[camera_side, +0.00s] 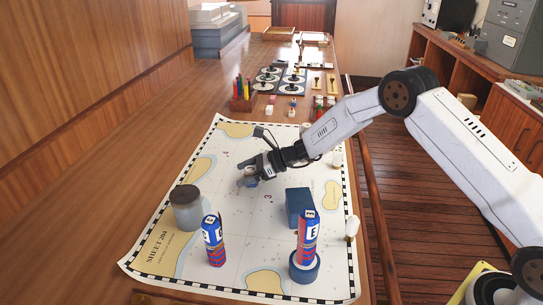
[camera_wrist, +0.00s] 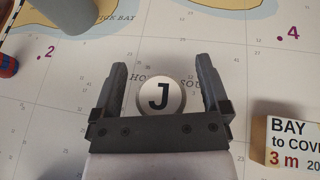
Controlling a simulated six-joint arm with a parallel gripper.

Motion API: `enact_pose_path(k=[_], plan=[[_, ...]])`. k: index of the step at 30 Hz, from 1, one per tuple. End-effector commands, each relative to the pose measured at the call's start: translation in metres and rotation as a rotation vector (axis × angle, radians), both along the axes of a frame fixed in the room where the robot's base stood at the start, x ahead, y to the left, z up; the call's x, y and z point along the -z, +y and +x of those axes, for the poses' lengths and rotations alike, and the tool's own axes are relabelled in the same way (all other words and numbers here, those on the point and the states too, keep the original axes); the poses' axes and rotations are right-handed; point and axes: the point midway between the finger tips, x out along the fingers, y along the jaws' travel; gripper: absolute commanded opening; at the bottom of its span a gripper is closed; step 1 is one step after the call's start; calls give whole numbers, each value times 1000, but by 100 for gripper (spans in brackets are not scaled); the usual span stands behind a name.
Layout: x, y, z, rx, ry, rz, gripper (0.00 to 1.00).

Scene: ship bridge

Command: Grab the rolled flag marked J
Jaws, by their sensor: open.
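The flag marked J (camera_wrist: 161,97) shows end-on in the wrist view as a round pale cap with a black letter J. It lies between the two fingers of my gripper (camera_wrist: 161,74), which is open, with a finger on either side. I cannot tell whether the fingers touch it. In the side view my gripper (camera_side: 244,170) is over the middle of the chart, and the J flag there is mostly hidden by it. A blue-and-red rolled flag (camera_side: 213,243) stands nearer the camera. Another, marked E (camera_side: 307,240), stands in a round blue holder (camera_side: 304,270).
The chart (camera_side: 245,262) covers the near table. A dark blue box (camera_side: 299,207) stands right of my gripper, a grey lidded jar (camera_side: 186,212) left. In the wrist view a lettered block (camera_wrist: 290,143) is at right. Coloured markers in a rack (camera_side: 243,103) stand beyond the chart.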

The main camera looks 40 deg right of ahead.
Motion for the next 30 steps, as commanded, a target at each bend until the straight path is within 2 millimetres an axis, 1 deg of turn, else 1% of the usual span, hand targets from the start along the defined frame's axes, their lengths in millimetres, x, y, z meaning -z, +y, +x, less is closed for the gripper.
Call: enact_pose_path(k=[11,12,14,15,17,18,20,30], plan=[[0,0,0,0,0,0,96],[0,-1,0,0,0,0,83],[0,0,0,0,0,0,64],[0,-1,0,0,0,0,52],[0,0,0,0,0,0,33],[0,0,0,0,0,0,20],[0,0,0,0,0,0,1],[-2,-1,0,0,-1,0,0]])
